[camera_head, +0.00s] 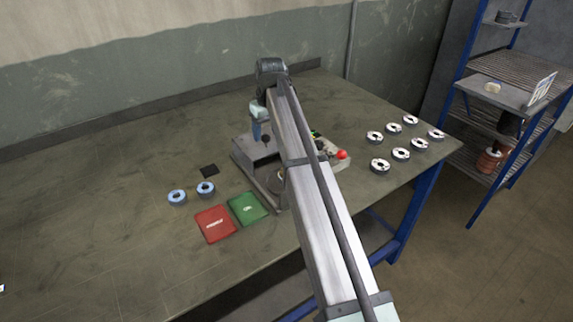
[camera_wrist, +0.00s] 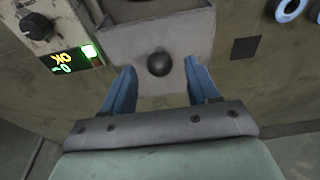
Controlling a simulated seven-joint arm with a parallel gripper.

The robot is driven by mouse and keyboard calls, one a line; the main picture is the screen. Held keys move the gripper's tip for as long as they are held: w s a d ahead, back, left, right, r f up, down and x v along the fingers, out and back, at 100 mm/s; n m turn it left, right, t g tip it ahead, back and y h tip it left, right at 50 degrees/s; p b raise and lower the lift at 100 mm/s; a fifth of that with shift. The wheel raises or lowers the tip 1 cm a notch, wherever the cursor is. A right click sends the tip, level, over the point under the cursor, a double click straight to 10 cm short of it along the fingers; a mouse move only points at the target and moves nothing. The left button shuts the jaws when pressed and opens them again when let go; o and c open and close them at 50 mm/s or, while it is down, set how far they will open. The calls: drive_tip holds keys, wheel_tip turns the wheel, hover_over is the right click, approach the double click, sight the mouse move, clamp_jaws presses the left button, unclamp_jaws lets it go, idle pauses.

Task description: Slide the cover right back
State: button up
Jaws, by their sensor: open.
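The grey cover (camera_wrist: 195,38) shows in the wrist view as a pale metal plate with a round black knob (camera_wrist: 158,63). My gripper (camera_wrist: 159,68) is open, with one blue finger on each side of the knob and a gap on both sides. In the head view my gripper (camera_head: 258,130) points down over the grey fixture (camera_head: 248,163) on the bench. My arm hides much of the fixture's right side there. How far the cover sits along the fixture is hard to tell.
A control box (camera_wrist: 45,45) with a black dial and lit display stands beside the fixture; its red button (camera_head: 341,154) shows. Two blue-rimmed discs (camera_head: 177,197), a black square (camera_head: 209,171), a red mat (camera_head: 215,224) and a green mat (camera_head: 248,208) lie left.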

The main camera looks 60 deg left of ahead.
drive_tip(key=shift+r, duration=3.1)
